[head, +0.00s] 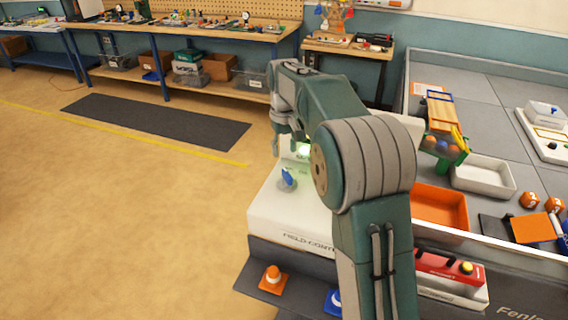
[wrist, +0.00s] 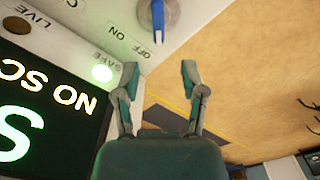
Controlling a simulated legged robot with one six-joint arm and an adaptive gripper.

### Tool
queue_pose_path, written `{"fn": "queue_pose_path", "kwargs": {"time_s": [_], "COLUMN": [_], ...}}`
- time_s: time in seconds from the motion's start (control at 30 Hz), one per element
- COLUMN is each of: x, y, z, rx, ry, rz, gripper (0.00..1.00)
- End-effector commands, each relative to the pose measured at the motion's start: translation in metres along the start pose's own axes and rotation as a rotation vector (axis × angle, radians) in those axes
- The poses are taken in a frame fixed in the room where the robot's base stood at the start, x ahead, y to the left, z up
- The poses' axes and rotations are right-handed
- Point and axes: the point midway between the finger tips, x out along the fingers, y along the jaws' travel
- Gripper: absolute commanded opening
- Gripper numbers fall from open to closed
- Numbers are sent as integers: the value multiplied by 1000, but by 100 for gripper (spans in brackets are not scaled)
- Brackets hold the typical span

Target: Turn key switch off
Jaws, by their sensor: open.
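The key switch (head: 288,178) has a blue key on a grey round base, on top of the white field-control box (head: 285,217). In the wrist view the blue key (wrist: 158,22) is at the top centre, beyond my fingertips, with upside-down ON and OFF labels beside it. The key's end points down the picture, nearer OFF than ON. My gripper (wrist: 160,75) is open and empty, its two fingers spread below the key and apart from it. In the head view my arm hides part of the box.
A green lamp (wrist: 102,73) glows by the SAFE label; the LIVE lamp (wrist: 17,25) looks dark. A lit screen (wrist: 45,110) is beside them. The grey field (head: 480,95) lies right; open floor (head: 120,220) left.

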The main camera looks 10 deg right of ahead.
Motion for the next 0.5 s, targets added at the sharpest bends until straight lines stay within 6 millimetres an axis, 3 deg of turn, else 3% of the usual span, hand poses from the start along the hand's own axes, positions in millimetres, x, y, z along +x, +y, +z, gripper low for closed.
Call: {"fn": "queue_pose_path", "kwargs": {"time_s": [0.2,0.5], "x": [-32,-39], "y": [0,-1], "z": [-1,0], "rx": [0,0], "ry": [1,-1], "rz": [0,0], "gripper": [54,54]}}
